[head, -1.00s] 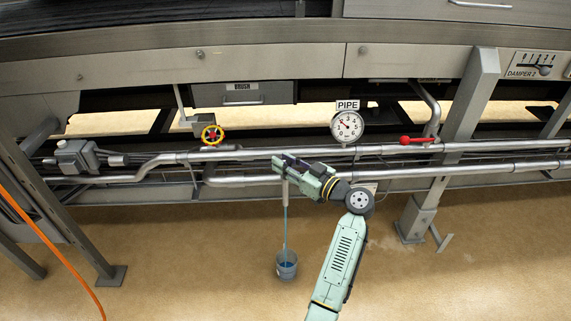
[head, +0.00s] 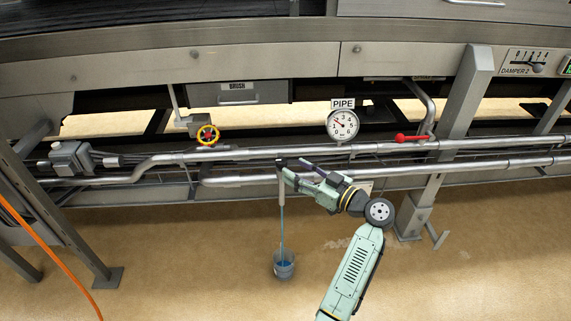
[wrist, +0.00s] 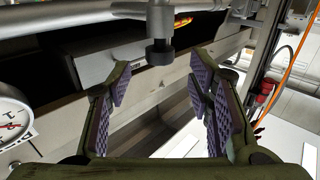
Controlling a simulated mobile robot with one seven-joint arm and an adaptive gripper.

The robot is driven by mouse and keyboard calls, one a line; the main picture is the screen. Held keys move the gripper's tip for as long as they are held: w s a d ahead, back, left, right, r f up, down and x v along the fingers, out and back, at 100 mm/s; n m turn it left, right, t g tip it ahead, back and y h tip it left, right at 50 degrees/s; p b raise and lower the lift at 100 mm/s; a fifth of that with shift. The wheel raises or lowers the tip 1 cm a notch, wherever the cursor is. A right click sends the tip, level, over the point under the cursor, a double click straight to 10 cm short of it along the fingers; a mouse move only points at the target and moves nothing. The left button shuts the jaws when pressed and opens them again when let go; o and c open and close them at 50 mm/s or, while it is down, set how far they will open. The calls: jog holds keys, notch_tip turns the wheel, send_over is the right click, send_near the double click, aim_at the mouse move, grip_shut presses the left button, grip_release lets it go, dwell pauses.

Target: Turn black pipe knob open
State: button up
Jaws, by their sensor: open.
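The black pipe knob (wrist: 160,50) shows in the wrist view as a dark cylinder with a wider end, near the top middle. In the head view, a short downward pipe (head: 282,188) leaves the lower pipe run, and blue water falls from it into a bucket (head: 284,266). My gripper (head: 288,170) is beside the top of this pipe, pointing left. It is open. In the wrist view, my gripper (wrist: 160,86) has its purple-padded fingers spread to either side below the knob, and neither visibly touches it. The knob is too small to make out in the head view.
Horizontal metal pipes (head: 480,147) run behind my gripper. A PIPE gauge (head: 342,125) and a red lever (head: 412,138) are to the right; a yellow-red wheel (head: 207,135) is to the left. A support post (head: 458,110) stands at right. The floor in front is mostly clear.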

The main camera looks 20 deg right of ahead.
jog(key=v, duration=0.5)
jog(key=shift+s+d, duration=0.2)
jog(key=shift+s, duration=0.15)
